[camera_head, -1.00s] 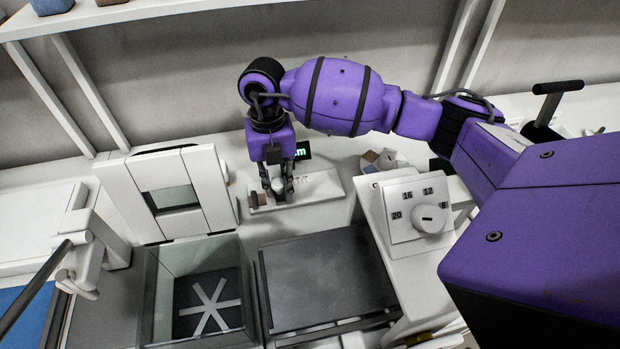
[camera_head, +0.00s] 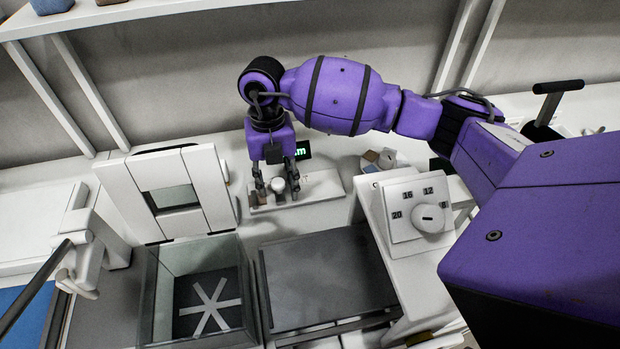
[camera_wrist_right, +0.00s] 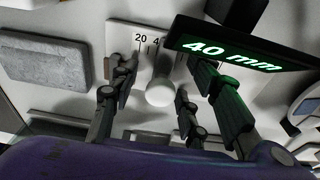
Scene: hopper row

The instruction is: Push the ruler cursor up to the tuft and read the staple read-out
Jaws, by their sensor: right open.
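The ruler base (camera_head: 322,186) is a pale plate on the bench with a white round cursor knob (camera_head: 278,185). In the right wrist view the knob (camera_wrist_right: 160,92) stands in front of the scale, whose mark 20 shows. My right gripper (camera_head: 278,187) is open, its fingers on either side of the knob and apart from it. A small brownish piece (camera_head: 253,198), perhaps the tuft, is at the base's left end; I cannot tell whether the cursor touches it. The read-out (camera_wrist_right: 235,56) shows 40 mm in green; in the head view it (camera_head: 302,150) is mostly hidden by my gripper.
A white framed window unit (camera_head: 172,198) stands left of the ruler. In front are a glass-walled bin (camera_head: 150,290) with a white star mark and a dark flat plate (camera_head: 325,280). A dial box (camera_head: 400,230) is to the right. A grey block (camera_wrist_right: 45,62) shows in the wrist view.

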